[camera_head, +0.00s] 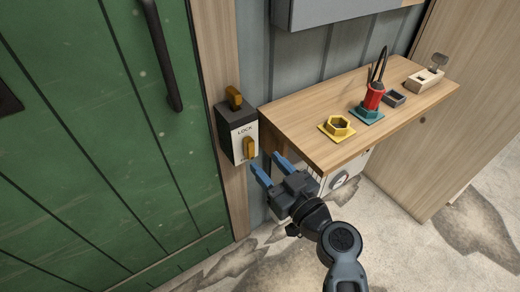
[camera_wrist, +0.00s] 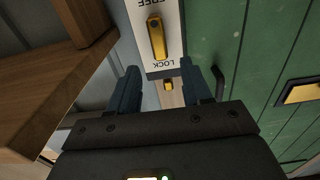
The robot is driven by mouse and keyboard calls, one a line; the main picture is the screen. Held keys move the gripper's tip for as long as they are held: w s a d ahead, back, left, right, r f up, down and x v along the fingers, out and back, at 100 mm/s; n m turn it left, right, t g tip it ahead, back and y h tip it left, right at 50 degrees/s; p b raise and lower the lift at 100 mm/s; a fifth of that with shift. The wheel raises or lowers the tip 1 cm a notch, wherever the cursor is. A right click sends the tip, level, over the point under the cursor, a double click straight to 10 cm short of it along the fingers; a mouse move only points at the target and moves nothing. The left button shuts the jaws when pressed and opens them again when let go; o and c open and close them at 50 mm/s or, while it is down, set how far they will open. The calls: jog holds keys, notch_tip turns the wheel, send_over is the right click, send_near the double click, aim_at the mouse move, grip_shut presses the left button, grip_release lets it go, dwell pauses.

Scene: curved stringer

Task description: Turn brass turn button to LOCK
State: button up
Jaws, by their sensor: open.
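The brass turn button (camera_head: 249,148) is on the pale front plate of a dark box on the door post, below the word LOCK in the head view. In the wrist view the brass turn button (camera_wrist: 157,38) stands between upside-down FREE and LOCK labels, its long side running roughly from one word toward the other. My gripper (camera_head: 263,162) is open, its blue fingers just in front of and right of the plate.
Another brass piece (camera_head: 234,97) sits on top of the box. The green door (camera_head: 80,140) with a dark handle (camera_head: 160,55) is left.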

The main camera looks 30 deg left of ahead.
aim_at(252, 147)
jog(key=x, duration=0.6)
grip_shut()
dwell(0.4)
